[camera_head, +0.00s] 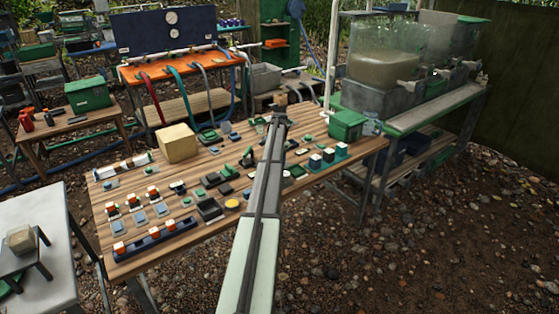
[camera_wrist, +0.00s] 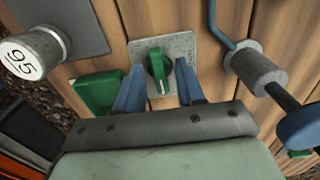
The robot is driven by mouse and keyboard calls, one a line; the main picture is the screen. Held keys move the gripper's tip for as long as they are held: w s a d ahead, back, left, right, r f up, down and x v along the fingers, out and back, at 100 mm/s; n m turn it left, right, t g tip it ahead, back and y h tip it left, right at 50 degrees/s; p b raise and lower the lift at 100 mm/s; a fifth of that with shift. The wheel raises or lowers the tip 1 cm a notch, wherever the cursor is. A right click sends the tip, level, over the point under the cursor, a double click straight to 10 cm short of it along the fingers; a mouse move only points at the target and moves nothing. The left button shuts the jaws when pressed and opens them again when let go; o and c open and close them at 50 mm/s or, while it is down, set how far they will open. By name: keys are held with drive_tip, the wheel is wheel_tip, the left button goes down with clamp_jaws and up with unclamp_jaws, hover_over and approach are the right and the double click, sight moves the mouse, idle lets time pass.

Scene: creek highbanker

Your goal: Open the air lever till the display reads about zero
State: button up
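In the wrist view, a green lever (camera_wrist: 157,72) stands on a square grey plate (camera_wrist: 181,46) fixed to the wooden table. A round white dial (camera_wrist: 20,58) on a grey cylinder, at the upper left, reads "95". My gripper (camera_wrist: 161,78) is open, with one blue finger on each side of the green lever. Gaps show between the fingers and the lever, and nothing is held. In the head view my gripper (camera_head: 278,118) is at the far edge of the table, and the lever and dial cannot be made out there.
In the wrist view, a green block (camera_wrist: 97,93) is close to the left finger. A grey cylinder (camera_wrist: 256,68) with a blue-ended rod is at the right. In the head view, the table (camera_head: 250,186) holds many small parts, a tan block (camera_head: 177,143) and a green box (camera_head: 346,124).

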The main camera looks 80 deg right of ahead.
idle(0.3)
drive_tip(key=shift+r, duration=3.5)
